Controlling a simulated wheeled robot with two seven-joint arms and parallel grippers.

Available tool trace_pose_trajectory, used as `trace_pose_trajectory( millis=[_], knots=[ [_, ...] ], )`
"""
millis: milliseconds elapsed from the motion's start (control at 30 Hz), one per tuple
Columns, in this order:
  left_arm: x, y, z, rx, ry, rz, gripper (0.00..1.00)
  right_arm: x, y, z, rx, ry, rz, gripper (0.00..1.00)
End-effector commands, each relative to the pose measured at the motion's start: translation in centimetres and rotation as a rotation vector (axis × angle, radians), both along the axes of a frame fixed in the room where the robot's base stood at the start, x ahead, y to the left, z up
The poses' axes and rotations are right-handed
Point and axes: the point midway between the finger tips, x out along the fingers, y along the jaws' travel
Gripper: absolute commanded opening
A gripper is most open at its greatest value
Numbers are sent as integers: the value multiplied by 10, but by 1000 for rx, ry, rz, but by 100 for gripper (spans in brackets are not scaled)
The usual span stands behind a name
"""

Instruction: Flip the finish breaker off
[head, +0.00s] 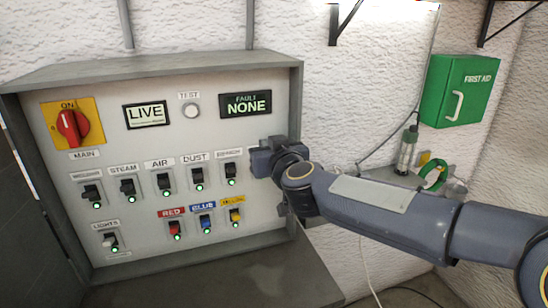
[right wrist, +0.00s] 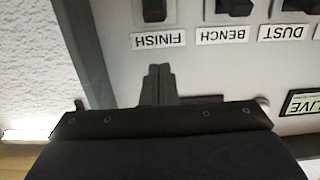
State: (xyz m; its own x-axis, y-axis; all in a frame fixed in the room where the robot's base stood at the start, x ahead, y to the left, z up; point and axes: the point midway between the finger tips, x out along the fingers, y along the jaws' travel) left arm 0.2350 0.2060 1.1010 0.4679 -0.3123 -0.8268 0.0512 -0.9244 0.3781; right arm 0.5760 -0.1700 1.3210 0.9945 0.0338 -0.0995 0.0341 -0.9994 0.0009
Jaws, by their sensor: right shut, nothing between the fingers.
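The finish breaker (right wrist: 154,10) is a dark switch at the top edge of the right wrist view, cut off by the frame. Its FINISH label (right wrist: 159,39) shows upside down just below it. My right gripper (right wrist: 157,72) is shut and empty, its fingertips close to the label and short of the switch. I cannot tell whether they touch the panel. In the head view my right gripper (head: 262,160) is at the right end of the upper breaker row and hides the finish breaker. The lever's position cannot be told. My left gripper is not in view.
The grey panel (head: 215,120) carries the bench breaker (head: 231,173) beside my gripper, and the dust breaker (head: 198,178), with green lamps lit. A red MAIN knob (head: 72,128) and a LIVE display (head: 147,114) are above. A first aid box (head: 456,90) hangs right.

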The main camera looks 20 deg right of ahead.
Motion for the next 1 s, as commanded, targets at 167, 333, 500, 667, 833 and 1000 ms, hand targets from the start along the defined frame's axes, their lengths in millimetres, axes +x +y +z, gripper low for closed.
trace_pose_trajectory(
  millis=[167,333,500,667,833,1000],
  knots=[
    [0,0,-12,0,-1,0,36,22,0,-17,0,2,0,0],
    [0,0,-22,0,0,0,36,12,0,-34,0,1,0,0],
    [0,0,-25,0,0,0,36,8,0,-39,1,0,0,0],
    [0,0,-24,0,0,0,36,8,0,-38,1,0,0,0],
    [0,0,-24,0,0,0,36,8,0,-39,1,0,0,0],
    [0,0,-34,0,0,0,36,7,0,-43,2,-15,0,0]
  ],
)
